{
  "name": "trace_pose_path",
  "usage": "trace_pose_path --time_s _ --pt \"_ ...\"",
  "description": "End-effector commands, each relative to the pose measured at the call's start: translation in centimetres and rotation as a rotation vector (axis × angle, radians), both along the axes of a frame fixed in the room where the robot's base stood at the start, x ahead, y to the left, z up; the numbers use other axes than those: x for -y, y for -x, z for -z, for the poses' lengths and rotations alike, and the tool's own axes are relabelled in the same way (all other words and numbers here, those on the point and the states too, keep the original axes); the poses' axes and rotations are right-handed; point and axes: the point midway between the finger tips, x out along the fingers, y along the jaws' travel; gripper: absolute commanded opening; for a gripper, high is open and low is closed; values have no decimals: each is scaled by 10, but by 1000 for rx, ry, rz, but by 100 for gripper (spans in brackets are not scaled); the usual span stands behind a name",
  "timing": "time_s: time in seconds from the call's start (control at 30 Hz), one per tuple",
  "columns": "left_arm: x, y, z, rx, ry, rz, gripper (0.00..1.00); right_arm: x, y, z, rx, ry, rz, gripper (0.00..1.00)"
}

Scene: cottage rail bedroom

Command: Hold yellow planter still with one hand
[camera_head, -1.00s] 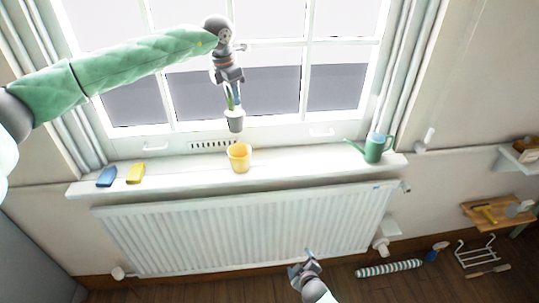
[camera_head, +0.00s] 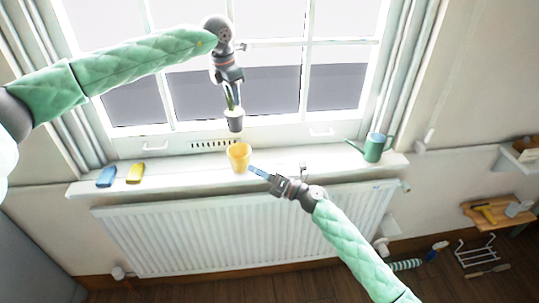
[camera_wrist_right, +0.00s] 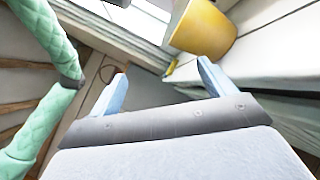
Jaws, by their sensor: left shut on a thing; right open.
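The yellow planter (camera_head: 238,158) stands upright on the windowsill in the head view. It also shows at the top of the right wrist view (camera_wrist_right: 203,30). My right gripper (camera_head: 252,169) is open, its fingertips just right of the planter in the head view. In the right wrist view my right gripper's fingers (camera_wrist_right: 160,85) are spread and empty, with the planter beyond them; I cannot tell whether they touch it. My left gripper (camera_head: 231,92) is shut on a grey pot with a green plant (camera_head: 235,122), held upright above the planter.
A blue block (camera_head: 106,176) and a yellow block (camera_head: 135,173) lie on the windowsill (camera_head: 200,175) at left. A green watering can (camera_head: 375,147) stands at its right end. A white radiator (camera_head: 200,238) is below. The sill between planter and can is mostly clear.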

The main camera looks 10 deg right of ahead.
Motion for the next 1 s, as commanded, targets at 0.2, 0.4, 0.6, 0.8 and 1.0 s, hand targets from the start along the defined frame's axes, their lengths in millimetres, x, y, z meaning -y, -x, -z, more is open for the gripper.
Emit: trace_pose_path --time_s 0.2,0.4,0.6,0.8,1.0 --pt "0 0 0 0 0 0 0 3 -20 -18 267 386 -101 82" --pt "0 0 0 0 0 0 0 20 -41 -21 427 701 -168 82" --pt "0 0 0 0 0 0 0 36 -55 -23 496 882 -200 82" --pt "0 0 0 0 0 0 0 35 -61 -19 509 924 -206 82" --pt "0 0 0 0 0 0 0 13 -72 -10 508 919 -206 82"
